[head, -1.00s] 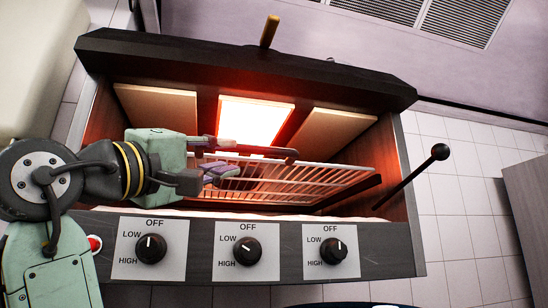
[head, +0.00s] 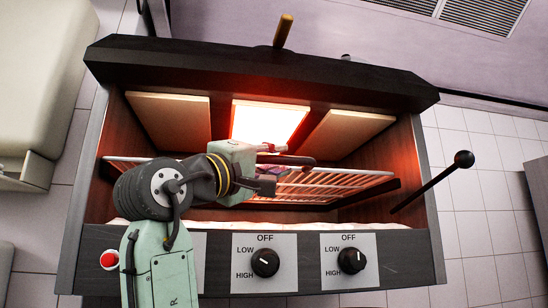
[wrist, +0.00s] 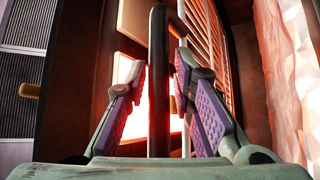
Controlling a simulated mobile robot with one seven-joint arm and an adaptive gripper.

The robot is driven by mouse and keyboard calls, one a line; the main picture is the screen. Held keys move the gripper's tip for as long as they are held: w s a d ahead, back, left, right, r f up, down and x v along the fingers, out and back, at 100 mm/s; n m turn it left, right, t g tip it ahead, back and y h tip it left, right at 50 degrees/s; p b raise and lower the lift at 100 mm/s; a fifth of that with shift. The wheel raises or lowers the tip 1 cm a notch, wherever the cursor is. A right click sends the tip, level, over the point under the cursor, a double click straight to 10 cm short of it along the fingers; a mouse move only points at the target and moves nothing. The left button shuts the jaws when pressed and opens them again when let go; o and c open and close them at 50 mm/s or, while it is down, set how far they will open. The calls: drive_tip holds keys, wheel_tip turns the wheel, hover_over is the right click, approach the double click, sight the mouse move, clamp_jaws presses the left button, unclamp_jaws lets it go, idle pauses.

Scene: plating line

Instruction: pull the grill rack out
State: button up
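The grill rack (head: 345,185) is a pale wire grate inside the dark grill box, below the glowing heater. Its dark bar handle (head: 308,162) runs along the rack's far side in the head view. In the wrist view the handle (wrist: 158,50) stands upright in the picture, with the rack's bars (wrist: 205,35) behind and to the right. My gripper (wrist: 162,68) has its two purple-padded fingers apart, one on each side of the handle, with gaps visible. In the head view my gripper (head: 280,168) is over the rack's middle, and my arm hides the rack's left part.
The glowing heater panel (head: 268,122) sits behind the rack between two tan panels. The front panel carries knobs (head: 265,262) and a red button (head: 109,260). A black ball-ended lever (head: 432,182) sticks out at the right. Open tiled floor lies to the right.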

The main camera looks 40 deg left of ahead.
drive_tip(key=shift+c, duration=0.3)
clamp_jaws()
idle(0.3)
